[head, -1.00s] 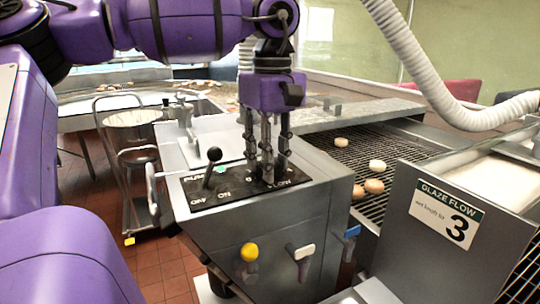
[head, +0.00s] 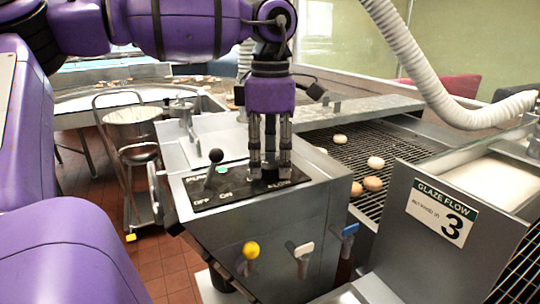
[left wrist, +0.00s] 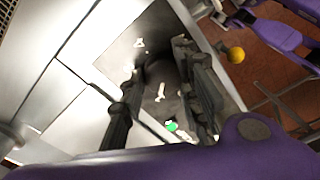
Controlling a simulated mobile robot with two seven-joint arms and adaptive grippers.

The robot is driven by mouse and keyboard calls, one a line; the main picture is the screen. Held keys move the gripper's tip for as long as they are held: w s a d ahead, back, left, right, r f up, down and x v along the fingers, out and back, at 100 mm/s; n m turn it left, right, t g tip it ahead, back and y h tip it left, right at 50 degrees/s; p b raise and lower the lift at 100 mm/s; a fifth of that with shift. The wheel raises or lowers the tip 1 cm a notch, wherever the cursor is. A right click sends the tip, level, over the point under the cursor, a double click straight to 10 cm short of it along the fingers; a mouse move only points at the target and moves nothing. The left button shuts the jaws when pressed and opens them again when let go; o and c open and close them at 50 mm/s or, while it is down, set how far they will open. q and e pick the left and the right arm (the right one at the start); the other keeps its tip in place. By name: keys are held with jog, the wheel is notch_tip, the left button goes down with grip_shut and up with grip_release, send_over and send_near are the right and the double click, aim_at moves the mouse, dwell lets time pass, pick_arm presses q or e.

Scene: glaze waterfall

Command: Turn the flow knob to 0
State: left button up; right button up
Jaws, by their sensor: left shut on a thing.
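The flow knob (head: 270,174) is a dark knob on the black control panel (head: 232,189), mostly hidden by my fingers in the head view. In the left wrist view the dark knob (left wrist: 160,76) lies between the fingers. My left gripper (head: 270,165) points straight down and is shut on the knob. The numbers around the knob are hidden or too small to read. A sign (head: 441,212) at the right reads "GLAZE FLOW" with a large 3. My right gripper is not in view.
A black-ball pump lever (head: 216,156) stands just left of my gripper, near a green light (head: 223,170). Yellow (head: 251,250), white (head: 303,251) and blue (head: 350,230) handles project from the cabinet front. Donuts lie on the wire conveyor (head: 350,153) at the right.

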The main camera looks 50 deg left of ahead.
aim_at(266, 162)
pick_arm(q)
jog(key=n, duration=0.5)
jog(key=shift+a+r+n+p, duration=0.2)
jog(key=shift+r+n+p, duration=0.1)
jog(key=shift+p, duration=0.05)
jog(key=shift+f+n, duration=0.1)
jog(key=shift+n, duration=2)
jog(key=shift+s, duration=0.1)
jog(key=o, duration=0.8)
jog(key=shift+o, duration=1.1)
jog(key=shift+s+a+f, duration=0.1)
jog(key=shift+a+f, duration=0.1)
jog(key=shift+d+r, duration=0.15)
notch_tip(266, 162, up, 12)
